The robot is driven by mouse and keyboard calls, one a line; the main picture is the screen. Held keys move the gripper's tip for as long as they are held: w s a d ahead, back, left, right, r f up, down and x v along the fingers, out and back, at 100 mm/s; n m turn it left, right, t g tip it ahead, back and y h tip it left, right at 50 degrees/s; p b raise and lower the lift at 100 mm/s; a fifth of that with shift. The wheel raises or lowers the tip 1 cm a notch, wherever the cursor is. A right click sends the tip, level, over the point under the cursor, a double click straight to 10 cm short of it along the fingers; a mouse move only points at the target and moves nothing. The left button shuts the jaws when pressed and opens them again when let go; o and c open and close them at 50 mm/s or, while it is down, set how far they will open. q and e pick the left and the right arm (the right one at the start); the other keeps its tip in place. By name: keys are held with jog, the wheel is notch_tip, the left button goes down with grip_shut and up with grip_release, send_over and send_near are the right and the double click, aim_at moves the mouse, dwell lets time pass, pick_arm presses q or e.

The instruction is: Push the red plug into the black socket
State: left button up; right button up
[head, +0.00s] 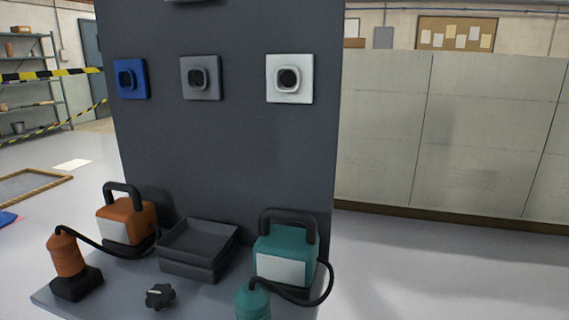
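No clearly red plug shows. An orange plug (66,256) stands upright in a dark holder (77,284) at the lower left, with a black cable running to an orange box (127,220). On the dark upright panel (230,140) are a blue socket (131,79), a grey socket (201,78) and a white socket (289,79), all empty. No socket that is clearly black shows in full; the lower edge of another fitting (190,1) is cut off at the top, its colour unclear. Neither of my grippers is in view.
A teal box (286,256) with a black handle stands at the right, cabled to a teal plug (253,302) cut off below. A dark tray (198,249) sits between the boxes, with a black knob (160,296) in front. The floor to the right is clear.

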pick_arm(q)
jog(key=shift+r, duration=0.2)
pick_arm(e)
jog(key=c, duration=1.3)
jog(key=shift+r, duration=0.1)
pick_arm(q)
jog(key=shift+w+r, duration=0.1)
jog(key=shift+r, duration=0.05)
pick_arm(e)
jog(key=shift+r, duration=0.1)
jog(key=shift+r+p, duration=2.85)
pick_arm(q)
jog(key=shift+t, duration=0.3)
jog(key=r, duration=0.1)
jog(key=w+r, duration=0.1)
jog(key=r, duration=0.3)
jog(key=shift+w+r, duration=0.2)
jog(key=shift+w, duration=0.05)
